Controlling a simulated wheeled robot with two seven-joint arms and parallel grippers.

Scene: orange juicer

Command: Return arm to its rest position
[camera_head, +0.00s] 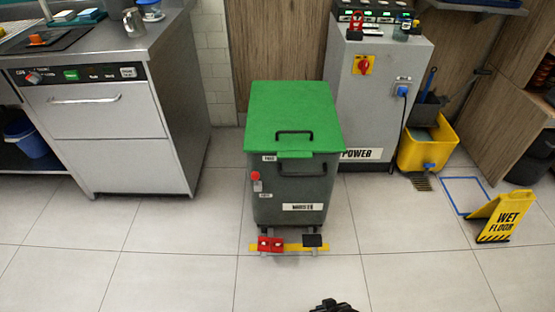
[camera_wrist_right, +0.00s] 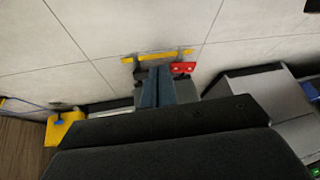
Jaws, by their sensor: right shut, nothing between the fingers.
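My right gripper (camera_wrist_right: 154,72) shows in the right wrist view, with its two blue-grey fingers together and nothing between them. It is over the floor side of the grey bin, and its fingers and dark body hide much of that view. In the head view only a small dark piece, apparently of my right gripper, shows at the bottom edge right of centre, in front of the bin and apart from it. The grey bin (camera_head: 290,192) stands upright with its green lid (camera_head: 293,108) shut. My left gripper is in neither view.
A yellow bar with a red pedal (camera_head: 270,244) and a black pedal (camera_head: 312,240) lies at the bin's foot. A dishwasher (camera_head: 110,130) stands left, a grey power cabinet (camera_head: 375,110) behind. A yellow bucket (camera_head: 428,146) and wet floor sign (camera_head: 503,215) are right. The front floor is clear.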

